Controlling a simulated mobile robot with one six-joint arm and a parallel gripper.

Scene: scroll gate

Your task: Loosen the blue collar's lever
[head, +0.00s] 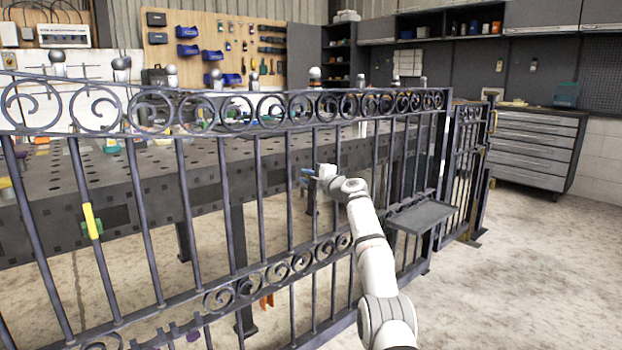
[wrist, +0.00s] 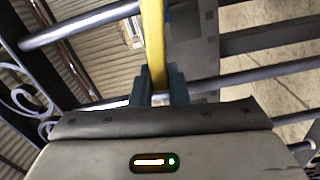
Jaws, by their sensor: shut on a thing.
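My gripper (head: 306,177) is at the gate's vertical bars in the head view, near the middle of the picture. In the wrist view its two blue-grey fingers (wrist: 160,84) are shut on a yellow bar (wrist: 154,45) that runs up out of the picture. I cannot tell for sure whether this bar is the collar's lever. The blue collar cannot be made out clearly in either view.
The dark scroll gate (head: 262,200) crosses the view, with a small grey shelf (head: 421,216) right of my arm. A perforated worktable (head: 160,165) stands behind it. An orange piece (head: 267,300) and a purple piece (head: 180,333) show low down. The floor at right is clear.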

